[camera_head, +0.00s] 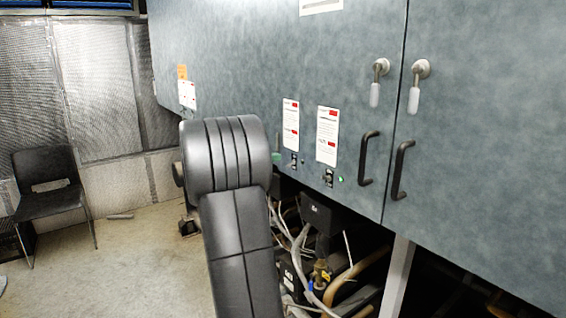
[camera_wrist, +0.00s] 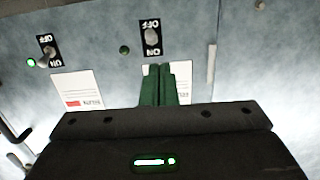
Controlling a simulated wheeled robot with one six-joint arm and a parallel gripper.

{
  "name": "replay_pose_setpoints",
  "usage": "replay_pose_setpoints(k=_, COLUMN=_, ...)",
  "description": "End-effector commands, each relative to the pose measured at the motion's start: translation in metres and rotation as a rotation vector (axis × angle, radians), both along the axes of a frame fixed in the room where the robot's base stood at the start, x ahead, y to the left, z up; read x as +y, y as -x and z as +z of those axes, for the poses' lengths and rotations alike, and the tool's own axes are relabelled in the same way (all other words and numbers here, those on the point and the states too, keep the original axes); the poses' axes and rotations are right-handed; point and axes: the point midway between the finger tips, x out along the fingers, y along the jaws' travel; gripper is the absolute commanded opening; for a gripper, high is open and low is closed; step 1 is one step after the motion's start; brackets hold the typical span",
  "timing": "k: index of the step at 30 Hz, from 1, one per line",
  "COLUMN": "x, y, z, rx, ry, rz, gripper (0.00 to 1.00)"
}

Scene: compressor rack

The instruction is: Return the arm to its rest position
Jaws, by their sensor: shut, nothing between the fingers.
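My gripper (camera_wrist: 160,84) shows in the wrist view with its two green fingers closed together and nothing between them. It points at the grey-blue cabinet panel (camera_wrist: 100,20), over the lower part of a white label. Two toggle switches marked ON and OFF, one left (camera_wrist: 47,52) and one right (camera_wrist: 151,38), are beyond the fingertips. A green light (camera_wrist: 31,63) glows beside the left switch. In the head view my arm stands in front of the cabinet (camera_head: 240,60) and hides most of the gripper.
The cabinet has black handles (camera_head: 400,170) and metal latches (camera_head: 418,85) at right. Cables and pipes (camera_head: 320,265) fill the open space below it. A black chair (camera_head: 50,190) stands at left. The floor (camera_head: 130,260) between chair and arm is mostly clear.

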Motion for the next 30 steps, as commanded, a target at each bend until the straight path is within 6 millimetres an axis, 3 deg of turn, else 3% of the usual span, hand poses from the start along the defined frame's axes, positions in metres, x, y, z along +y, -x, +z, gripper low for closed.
replay_pose_setpoints(k=30, x=-0.003, y=-0.011, z=-0.025, rx=-0.101, ry=0.123, rz=0.021, gripper=0.00)
